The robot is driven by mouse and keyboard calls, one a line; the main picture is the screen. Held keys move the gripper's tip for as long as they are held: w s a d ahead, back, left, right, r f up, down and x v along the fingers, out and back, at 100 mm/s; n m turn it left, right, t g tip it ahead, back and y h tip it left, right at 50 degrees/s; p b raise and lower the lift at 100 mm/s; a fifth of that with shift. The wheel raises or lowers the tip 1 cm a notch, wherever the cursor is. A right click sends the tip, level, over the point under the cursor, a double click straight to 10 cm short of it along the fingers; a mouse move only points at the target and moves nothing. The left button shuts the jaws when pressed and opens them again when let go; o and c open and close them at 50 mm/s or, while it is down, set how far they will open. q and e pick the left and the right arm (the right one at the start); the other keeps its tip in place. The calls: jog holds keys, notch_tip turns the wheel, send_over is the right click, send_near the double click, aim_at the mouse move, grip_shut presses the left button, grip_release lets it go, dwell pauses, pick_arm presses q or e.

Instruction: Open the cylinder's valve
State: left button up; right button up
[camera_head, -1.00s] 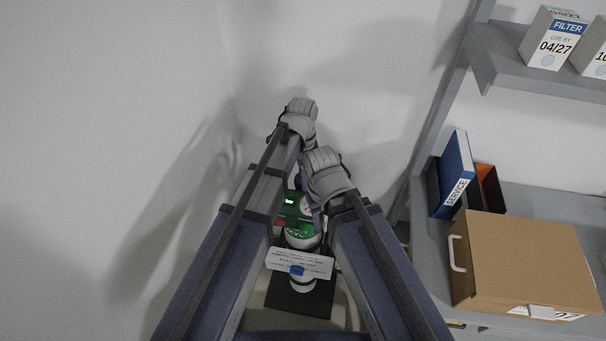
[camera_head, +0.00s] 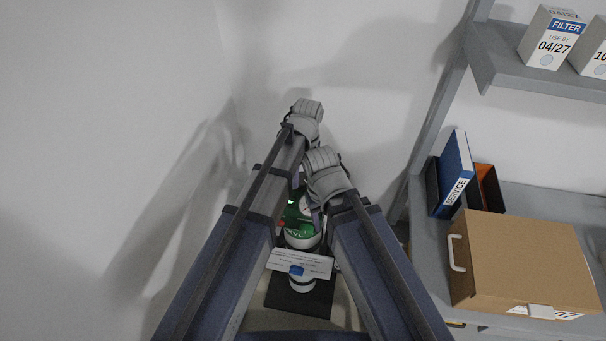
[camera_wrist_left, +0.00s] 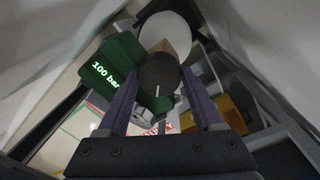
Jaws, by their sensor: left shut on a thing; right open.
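The cylinder (camera_head: 302,238), green and white, stands upright on a dark base (camera_head: 300,302) between my arms in the head view. Its upper part is largely hidden by my arms. In the left wrist view, a dark round valve knob (camera_wrist_left: 160,74) sits between the fingers of my left gripper (camera_wrist_left: 159,88), which is shut on it. Beside it is a green housing (camera_wrist_left: 104,68) with a lit "100 bar" reading. My right gripper (camera_head: 318,215) is open, lower and close to the cylinder's top in the head view; its fingers are mostly hidden.
A white tag (camera_head: 300,263) hangs at the cylinder's front. Walls stand close behind and left. At right, a grey shelf unit (camera_head: 552,200) holds a cardboard box (camera_head: 525,262), a blue service binder (camera_head: 455,172) and filter boxes (camera_head: 553,38).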

pick_arm(q)
jog(key=shift+m, duration=0.9)
jog(key=o, duration=1.4)
jog(key=shift+c, duration=0.2)
jog(key=shift+r, duration=0.15)
jog(key=r+p, duration=0.7)
jog(key=p, duration=0.1)
jog(key=shift+w+d+r, duration=0.15)
jog(key=shift+d+r, duration=0.1)
jog(key=shift+r, duration=0.05)
